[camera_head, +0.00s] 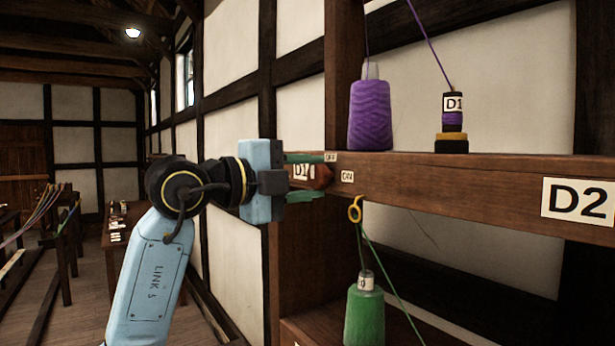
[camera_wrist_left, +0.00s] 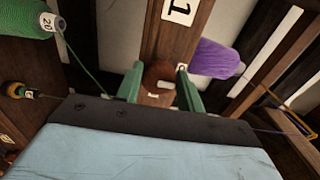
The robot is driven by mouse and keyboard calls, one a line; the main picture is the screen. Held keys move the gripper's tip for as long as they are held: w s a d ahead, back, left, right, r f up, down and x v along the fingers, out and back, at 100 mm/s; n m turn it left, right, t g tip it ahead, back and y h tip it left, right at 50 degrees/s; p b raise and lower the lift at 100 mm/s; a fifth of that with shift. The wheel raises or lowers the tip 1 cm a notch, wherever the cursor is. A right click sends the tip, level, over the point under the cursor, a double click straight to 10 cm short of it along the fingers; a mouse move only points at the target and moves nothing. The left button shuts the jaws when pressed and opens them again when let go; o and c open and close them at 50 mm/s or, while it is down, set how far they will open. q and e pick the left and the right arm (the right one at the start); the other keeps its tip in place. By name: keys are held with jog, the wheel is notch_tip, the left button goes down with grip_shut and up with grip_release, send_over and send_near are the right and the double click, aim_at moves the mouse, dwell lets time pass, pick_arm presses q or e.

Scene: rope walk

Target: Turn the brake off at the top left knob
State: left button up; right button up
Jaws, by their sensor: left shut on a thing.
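The brake knob (camera_head: 319,176) is a reddish-brown wooden piece on the front of the shelf beam, at its left end. A small plate reading "OFF" (camera_head: 347,177) is right of it, and another small plate (camera_head: 331,157) is above it. My left gripper (camera_head: 304,178) is shut on the knob, with one green finger above and one below it in the head view. In the left wrist view the knob (camera_wrist_left: 160,74) sits between both green fingers. The gripper partly hides a D1 label beside the knob. My right gripper is not in view.
A purple cone (camera_head: 371,116) and a small D1 spool (camera_head: 453,122) stand on the beam (camera_head: 450,183). A D2 sign (camera_head: 578,202) is at right. Below hang a yellow ring (camera_head: 355,208) and green thread above a green cone (camera_head: 364,320). Benches stand far left.

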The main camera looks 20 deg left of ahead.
pick_arm(q)
jog(key=o, duration=0.9)
jog(key=shift+o, duration=0.2)
jog(key=b+v, duration=0.3)
jog(key=v, duration=1)
jog(key=shift+s+a, duration=0.15)
